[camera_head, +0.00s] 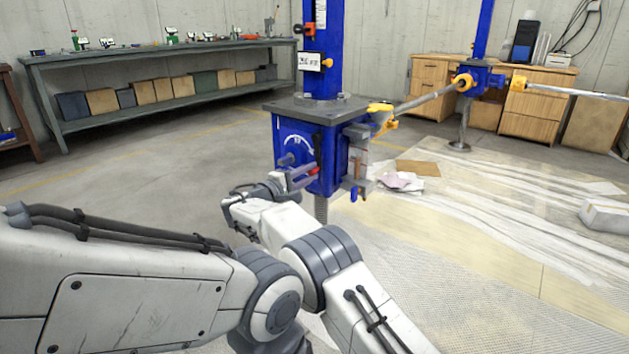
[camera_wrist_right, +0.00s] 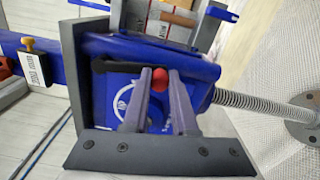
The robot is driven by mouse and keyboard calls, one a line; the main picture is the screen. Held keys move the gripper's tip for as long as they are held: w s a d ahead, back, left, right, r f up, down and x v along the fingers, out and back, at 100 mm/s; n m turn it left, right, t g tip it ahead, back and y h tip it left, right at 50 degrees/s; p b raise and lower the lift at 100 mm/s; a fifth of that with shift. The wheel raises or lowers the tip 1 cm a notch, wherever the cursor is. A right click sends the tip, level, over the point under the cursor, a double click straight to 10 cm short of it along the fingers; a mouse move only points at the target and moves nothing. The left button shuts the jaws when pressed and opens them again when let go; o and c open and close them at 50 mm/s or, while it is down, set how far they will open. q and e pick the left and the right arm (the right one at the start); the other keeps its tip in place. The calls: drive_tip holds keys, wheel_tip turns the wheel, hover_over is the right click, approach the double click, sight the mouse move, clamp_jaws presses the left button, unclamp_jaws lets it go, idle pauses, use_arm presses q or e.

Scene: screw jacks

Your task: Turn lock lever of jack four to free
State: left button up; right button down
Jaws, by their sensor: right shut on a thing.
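The jack's blue housing (camera_head: 298,150) hangs under a grey plate on a blue column in the head view. Its face carries a white curved scale (camera_head: 296,141) whose words I cannot read. In the right wrist view the lock lever is a dark arm (camera_wrist_right: 113,66) with a red knob (camera_wrist_right: 159,79) at its end. My right gripper (camera_head: 306,174) is at the front of the housing; in the wrist view its fingers (camera_wrist_right: 158,90) are closed on the red knob. The fingers hide part of the scale. My left gripper is not in view.
A label plate (camera_head: 311,62) is on the column. A second blue jack (camera_head: 478,79) with yellow-ended bars stands behind right. A workbench (camera_head: 160,55) lines the back wall. Papers (camera_head: 402,181) and plastic sheeting lie on the floor. The floor left of the jack is clear.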

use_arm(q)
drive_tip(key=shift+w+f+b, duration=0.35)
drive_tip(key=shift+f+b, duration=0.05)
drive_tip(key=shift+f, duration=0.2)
use_arm(e)
drive_tip(key=shift+w+a+f+m, duration=0.15)
drive_tip(key=shift+w+a+m, duration=0.25)
drive_tip(key=shift+a+m, duration=0.4)
drive_tip(key=shift+d, duration=0.1)
drive_tip(key=c, duration=0.7)
unclamp_jaws()
